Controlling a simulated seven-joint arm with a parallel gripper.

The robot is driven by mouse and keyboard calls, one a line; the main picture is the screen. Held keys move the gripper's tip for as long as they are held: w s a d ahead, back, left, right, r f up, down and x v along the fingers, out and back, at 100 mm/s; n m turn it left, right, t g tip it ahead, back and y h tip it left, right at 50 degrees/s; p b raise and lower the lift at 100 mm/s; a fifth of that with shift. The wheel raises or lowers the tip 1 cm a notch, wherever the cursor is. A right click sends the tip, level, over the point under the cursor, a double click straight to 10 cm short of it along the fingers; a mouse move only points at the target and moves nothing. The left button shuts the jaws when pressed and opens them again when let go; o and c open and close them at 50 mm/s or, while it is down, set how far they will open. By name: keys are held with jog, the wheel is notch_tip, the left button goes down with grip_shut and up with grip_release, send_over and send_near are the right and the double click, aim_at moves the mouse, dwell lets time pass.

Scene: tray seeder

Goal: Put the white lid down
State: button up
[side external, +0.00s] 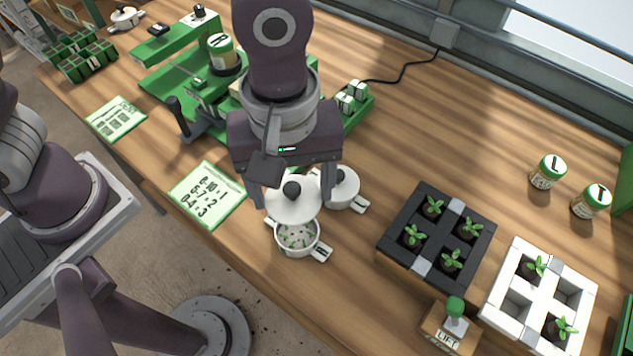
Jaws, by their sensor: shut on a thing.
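The white lid (293,206) is round with a dark knob on top. My gripper (292,190) points down and is shut on the lid at its knob. The lid is over the far side of an open white pot (298,240), which holds small green plants. A second white pot (341,188) stands just behind and to the right, partly hidden by my gripper and the lid. I cannot tell whether the held lid touches either pot.
A black planter (437,237) and a white planter (539,296) with seedlings stand to the right, with a lift lever (453,318) in front. A green card (206,194) lies left of the pots. A green seeder machine (180,83) stands behind.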

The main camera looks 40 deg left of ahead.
jog(key=w+d, duration=0.2)
jog(key=w, duration=0.9)
send_over(367, 151)
notch_tip(367, 151, down, 2)
notch_tip(367, 151, down, 10)
jog(key=shift+f, duration=0.1)
jog(key=o, duration=1.3)
jog(key=shift+f, duration=0.15)
